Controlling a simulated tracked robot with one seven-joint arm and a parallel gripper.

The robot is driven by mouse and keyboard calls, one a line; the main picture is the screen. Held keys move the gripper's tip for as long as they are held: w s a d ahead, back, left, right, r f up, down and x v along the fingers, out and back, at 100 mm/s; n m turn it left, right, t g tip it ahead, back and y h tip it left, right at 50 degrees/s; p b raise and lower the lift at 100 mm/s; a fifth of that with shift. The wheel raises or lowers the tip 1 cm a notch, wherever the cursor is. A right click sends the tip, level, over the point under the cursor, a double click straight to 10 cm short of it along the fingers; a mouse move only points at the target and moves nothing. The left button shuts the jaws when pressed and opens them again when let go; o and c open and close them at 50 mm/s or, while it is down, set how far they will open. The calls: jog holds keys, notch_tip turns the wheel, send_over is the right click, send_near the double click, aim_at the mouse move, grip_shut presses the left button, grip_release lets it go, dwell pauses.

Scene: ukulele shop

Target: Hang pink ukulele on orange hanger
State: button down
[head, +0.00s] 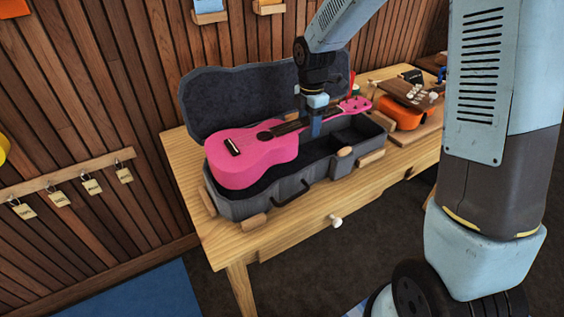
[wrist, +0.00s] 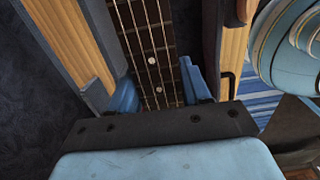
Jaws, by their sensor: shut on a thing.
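The pink ukulele (head: 255,156) is face up at the open grey case (head: 242,208), its body at the left end and its head toward the right. I cannot tell whether it rests in the case or is slightly lifted. My gripper (head: 316,126) comes down from above and is shut on the ukulele's neck. In the wrist view the dark fretboard with its strings (wrist: 152,45) runs between the blue fingers of my gripper (wrist: 158,92). An orange piece (head: 14,8) shows at the top left wall edge, mostly cut off; I cannot tell whether it is the orange hanger.
The case stands on a wooden table (head: 280,240), its lid open against the plank wall. An orange instrument (head: 402,117) lies on the table at right. A blue holder (head: 208,8) is at the top.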

jog(key=shift+r, duration=2.1)
dwell(0.4)
